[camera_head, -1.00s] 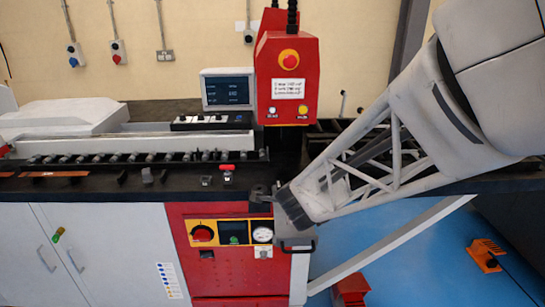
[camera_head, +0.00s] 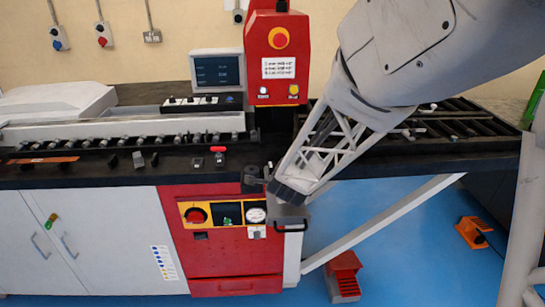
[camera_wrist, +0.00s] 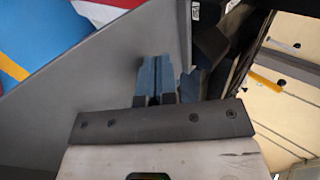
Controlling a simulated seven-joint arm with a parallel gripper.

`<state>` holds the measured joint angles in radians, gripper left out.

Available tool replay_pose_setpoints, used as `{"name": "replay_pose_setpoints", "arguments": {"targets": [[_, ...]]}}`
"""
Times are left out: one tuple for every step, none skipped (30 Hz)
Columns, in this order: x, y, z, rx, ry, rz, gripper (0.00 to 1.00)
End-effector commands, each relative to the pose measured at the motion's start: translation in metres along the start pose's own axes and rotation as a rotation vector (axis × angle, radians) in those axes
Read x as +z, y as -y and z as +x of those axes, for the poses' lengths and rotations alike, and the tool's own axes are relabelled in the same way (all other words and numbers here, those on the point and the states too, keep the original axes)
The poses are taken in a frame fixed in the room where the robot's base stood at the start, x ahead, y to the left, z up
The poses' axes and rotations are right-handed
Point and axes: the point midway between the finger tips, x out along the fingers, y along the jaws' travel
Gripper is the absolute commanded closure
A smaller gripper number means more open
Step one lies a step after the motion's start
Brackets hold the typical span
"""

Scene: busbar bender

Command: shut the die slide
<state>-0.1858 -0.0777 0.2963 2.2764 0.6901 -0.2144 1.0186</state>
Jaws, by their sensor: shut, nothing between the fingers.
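My gripper (camera_head: 272,186) is at the front edge of the machine's black bed, beside the dark round tooling. In the wrist view its two blue-grey fingers (camera_wrist: 156,80) are together with nothing between them. A grey plate with a bar handle (camera_head: 291,222), which looks like the die slide, sticks out from the machine front just below my gripper. In the wrist view a broad grey surface (camera_wrist: 110,70) lies under and left of the fingers, and a dark block (camera_wrist: 211,43) stands close to their right. I cannot tell whether the fingers touch either. My wrist hides part of the tooling.
The red control head (camera_head: 277,55) with its emergency button stands behind my gripper. The red front panel (camera_head: 237,265) is below and left. A diagonal grey brace (camera_head: 385,222) runs to the right. A red pedal box (camera_head: 343,275) and an orange pedal (camera_head: 473,233) are on the blue floor.

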Motion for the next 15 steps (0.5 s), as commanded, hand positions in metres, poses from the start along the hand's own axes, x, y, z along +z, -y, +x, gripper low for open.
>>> {"name": "replay_pose_setpoints", "arguments": {"targets": [[0.000, 0.004, 0.003, -0.002, 0.000, 0.001, 1.00], [0.000, 0.006, 0.004, -0.001, 0.000, 0.001, 1.00], [0.000, 0.008, 0.007, -0.001, 0.000, 0.001, 1.00], [0.000, 0.009, 0.009, -0.001, 0.000, 0.001, 1.00], [0.000, 0.011, 0.010, -0.001, 0.000, 0.001, 1.00], [0.000, 0.013, 0.012, -0.001, 0.000, 0.001, 1.00], [0.000, 0.014, 0.014, -0.001, 0.000, 0.001, 1.00], [0.000, 0.015, 0.015, 0.000, 0.000, 0.001, 1.00], [0.000, 0.017, 0.018, 0.000, 0.000, 0.001, 1.00], [0.000, 0.018, 0.019, 0.000, 0.000, 0.001, 1.00], [0.000, 0.020, 0.020, 0.000, 0.000, 0.001, 1.00], [0.000, 0.021, 0.021, -0.001, 0.000, 0.001, 1.00], [0.000, 0.022, 0.022, -0.001, 0.000, 0.001, 1.00], [0.000, 0.024, 0.023, -0.002, 0.000, 0.001, 1.00], [0.000, 0.024, 0.024, -0.002, 0.000, 0.001, 1.00]]}}
